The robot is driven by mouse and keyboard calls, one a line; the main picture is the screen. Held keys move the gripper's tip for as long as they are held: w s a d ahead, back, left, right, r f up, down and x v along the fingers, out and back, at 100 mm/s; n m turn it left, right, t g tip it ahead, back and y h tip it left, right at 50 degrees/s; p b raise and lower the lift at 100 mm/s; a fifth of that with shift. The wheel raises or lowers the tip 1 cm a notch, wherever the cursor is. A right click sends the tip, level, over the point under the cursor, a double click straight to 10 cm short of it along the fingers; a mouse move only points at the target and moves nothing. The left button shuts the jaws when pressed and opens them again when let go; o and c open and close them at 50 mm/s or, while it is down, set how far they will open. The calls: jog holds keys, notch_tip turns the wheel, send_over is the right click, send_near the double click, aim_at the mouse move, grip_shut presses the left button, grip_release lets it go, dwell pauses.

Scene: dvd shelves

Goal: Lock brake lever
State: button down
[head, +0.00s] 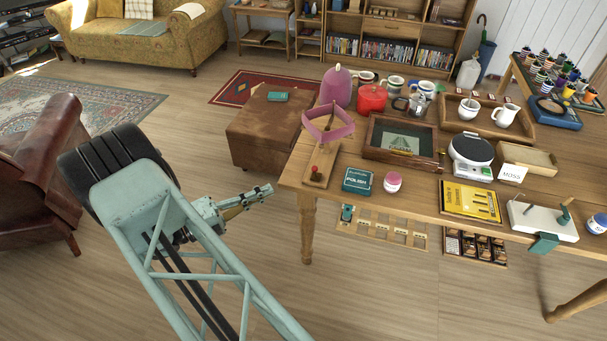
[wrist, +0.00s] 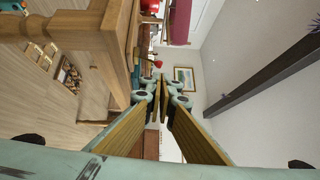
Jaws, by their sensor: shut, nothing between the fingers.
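My gripper (head: 266,190) is left of the table corner, apart from the stand, over the floor. In the wrist view its fingers (wrist: 162,82) are shut with nothing between them. A small red thing (wrist: 157,63) shows just past the fingertips, and a pink shape (wrist: 181,33) beyond; their details are too small to tell.
The wooden table (head: 420,198) holds a teal polish box (head: 357,181), a pink jar (head: 392,182), a glass-topped case (head: 400,140) and a white board with a green clamp (head: 543,222). A brown ottoman (head: 262,130) stands behind my gripper.

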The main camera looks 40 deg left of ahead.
jog(key=shift+w, duration=0.1)
jog(key=b+x, duration=0.2)
jog(key=x, duration=1.2)
dwell(0.4)
jog(key=shift+w+d+r, duration=0.1)
dwell(0.5)
jog(key=shift+p, duration=0.3)
